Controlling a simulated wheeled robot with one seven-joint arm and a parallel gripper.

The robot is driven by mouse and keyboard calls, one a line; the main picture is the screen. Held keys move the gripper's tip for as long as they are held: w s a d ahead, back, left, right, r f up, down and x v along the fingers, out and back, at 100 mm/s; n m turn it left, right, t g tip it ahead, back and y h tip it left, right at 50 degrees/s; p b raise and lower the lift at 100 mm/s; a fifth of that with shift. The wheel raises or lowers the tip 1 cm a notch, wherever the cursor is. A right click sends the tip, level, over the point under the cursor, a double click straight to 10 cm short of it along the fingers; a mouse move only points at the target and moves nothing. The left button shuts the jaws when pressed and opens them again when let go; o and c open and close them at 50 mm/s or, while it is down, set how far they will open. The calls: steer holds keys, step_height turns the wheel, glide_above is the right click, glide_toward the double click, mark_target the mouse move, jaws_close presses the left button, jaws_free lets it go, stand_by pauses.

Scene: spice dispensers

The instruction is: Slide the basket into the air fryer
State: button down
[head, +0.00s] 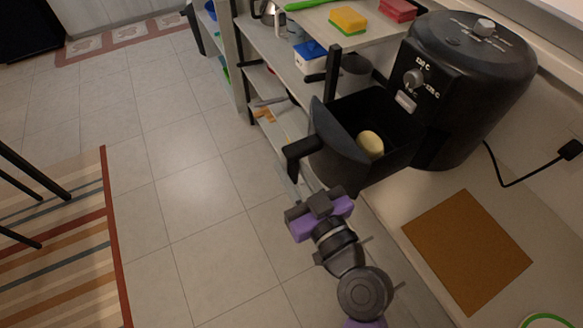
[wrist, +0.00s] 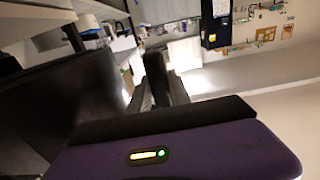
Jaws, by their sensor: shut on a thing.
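The black air fryer (head: 462,90) stands on the counter at the right in the head view. Its basket (head: 392,105) is drawn out at the fryer's front, with its back end close to the body; I cannot tell how much is still inside. A pale yellow round piece (head: 370,144) lies in the basket. The basket's handle (head: 300,148) points out to the left, over the floor. My gripper (head: 303,174) is shut on the handle from below. In the wrist view the handle (wrist: 155,75) stands up between the fingers, and the dark basket front (wrist: 60,100) fills the left.
A shelf board (head: 315,22) with yellow and red sponges lies behind the basket, with open shelves below. A brown mat (head: 468,250) lies on the counter at right. A cable (head: 510,187) runs to the wall socket.

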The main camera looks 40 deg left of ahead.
steer(key=shift+f+b, duration=0.65)
steer(key=shift+b, duration=0.05)
steer(key=shift+f, duration=0.15)
steer(key=shift+f+b, duration=0.1)
steer(key=shift+b, duration=0.75)
stand_by(0.4)
steer(key=shift+w+d+b, duration=0.7)
steer(key=shift+w+b, duration=0.45)
steer(key=shift+w, duration=0.55)
steer(key=shift+w+d+b, duration=0.75)
steer(key=shift+w+b, duration=0.4)
steer(key=shift+w, duration=0.6)
steer(key=shift+w+d+b, duration=0.7)
steer(key=shift+w+b, duration=0.45)
steer(key=shift+w, duration=0.55)
steer(key=shift+f+b, duration=0.35)
steer(key=shift+b, duration=0.35)
